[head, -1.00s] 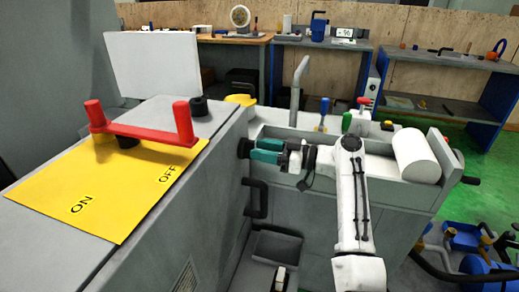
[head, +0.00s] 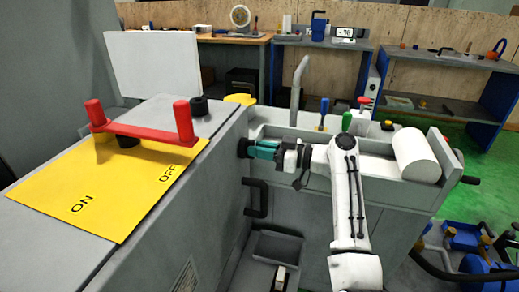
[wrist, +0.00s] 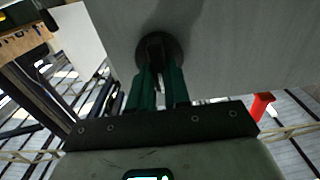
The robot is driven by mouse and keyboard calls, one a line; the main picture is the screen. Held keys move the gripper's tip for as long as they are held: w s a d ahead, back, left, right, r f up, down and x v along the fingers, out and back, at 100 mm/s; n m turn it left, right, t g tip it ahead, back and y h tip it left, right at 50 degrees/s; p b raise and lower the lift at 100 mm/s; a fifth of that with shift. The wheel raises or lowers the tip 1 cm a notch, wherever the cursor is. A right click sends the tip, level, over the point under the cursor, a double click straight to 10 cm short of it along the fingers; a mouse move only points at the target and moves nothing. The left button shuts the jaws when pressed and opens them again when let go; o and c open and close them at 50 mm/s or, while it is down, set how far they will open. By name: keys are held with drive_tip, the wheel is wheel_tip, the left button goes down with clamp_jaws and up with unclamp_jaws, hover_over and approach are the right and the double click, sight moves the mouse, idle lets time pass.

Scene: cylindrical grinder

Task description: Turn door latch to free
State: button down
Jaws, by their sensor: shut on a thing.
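The door latch is a round black knob (head: 243,148) on the side face of the grey machine door, above a black pull handle (head: 256,198). In the wrist view the latch (wrist: 158,45) shows a dark round base with a narrower grip part standing out of it. My gripper (head: 258,149) reaches it from the right, with its green fingers on the latch. In the wrist view my gripper (wrist: 157,72) is shut on the latch, one finger on each side. The fingertips hide part of the grip.
A yellow ON/OFF plate (head: 95,190) with a red lever (head: 140,130) lies on top of the grey housing at left. A white roll (head: 414,155) lies on the machine bed at right. A recess with a tray (head: 277,246) is below the arm.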

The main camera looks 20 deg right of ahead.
drive_tip(key=shift+m, duration=0.4)
drive_tip(key=m+p, duration=0.2)
drive_tip(key=m, duration=0.3)
drive_tip(key=m+p, duration=0.3)
drive_tip(key=m, duration=0.3)
drive_tip(key=m+p, duration=0.2)
drive_tip(key=m, duration=0.4)
drive_tip(key=shift+w+d+f, duration=0.2)
drive_tip(key=shift+w+d, duration=0.05)
drive_tip(key=shift+f+p, duration=0.1)
drive_tip(key=shift+p, duration=0.2)
drive_tip(key=c, duration=1.1)
unclamp_jaws()
drive_tip(key=v, duration=1)
drive_tip(key=shift+s+d, duration=0.25)
drive_tip(key=shift+d, duration=0.05)
